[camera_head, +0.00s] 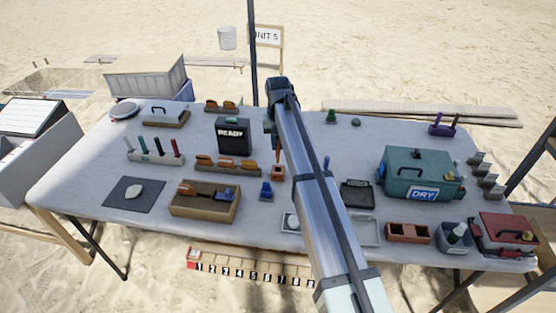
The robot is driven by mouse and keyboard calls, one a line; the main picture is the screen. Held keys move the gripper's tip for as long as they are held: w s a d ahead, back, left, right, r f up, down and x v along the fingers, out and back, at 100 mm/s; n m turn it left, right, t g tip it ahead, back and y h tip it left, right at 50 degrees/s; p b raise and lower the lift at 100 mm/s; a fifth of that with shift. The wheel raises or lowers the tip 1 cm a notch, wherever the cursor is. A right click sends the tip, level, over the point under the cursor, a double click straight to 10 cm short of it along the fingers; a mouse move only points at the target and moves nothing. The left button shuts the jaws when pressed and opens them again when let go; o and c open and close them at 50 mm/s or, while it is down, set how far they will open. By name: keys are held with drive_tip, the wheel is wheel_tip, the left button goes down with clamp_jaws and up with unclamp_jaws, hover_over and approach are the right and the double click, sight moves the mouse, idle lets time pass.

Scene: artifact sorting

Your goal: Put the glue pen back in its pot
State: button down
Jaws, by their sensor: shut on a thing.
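My gripper (273,140) points down near the middle of the table, partly hidden behind my own arm, and is shut on a slim orange-brown pen, which I take to be the glue pen (278,156). The pen stands about upright, with its lower end at or just above a small orange pot (277,173). I cannot tell whether the tip is inside the pot or only over it. The fingertips are too small to see clearly.
A black READY box (234,136) and a rack of orange-handled tools (228,166) stand left of the pot. A small blue holder (265,190) is in front. My arm crosses the table's right middle. A green DRY box (420,172) stands at right.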

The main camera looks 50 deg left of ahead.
sight(278, 152)
drive_tip(key=shift+f, duration=3.15)
drive_tip(key=shift+f, duration=0.1)
drive_tip(key=c, duration=1.1)
unclamp_jaws()
drive_tip(key=shift+o, duration=0.2)
wheel_tip(278, 152, up, 12)
drive_tip(key=shift+r, duration=0.15)
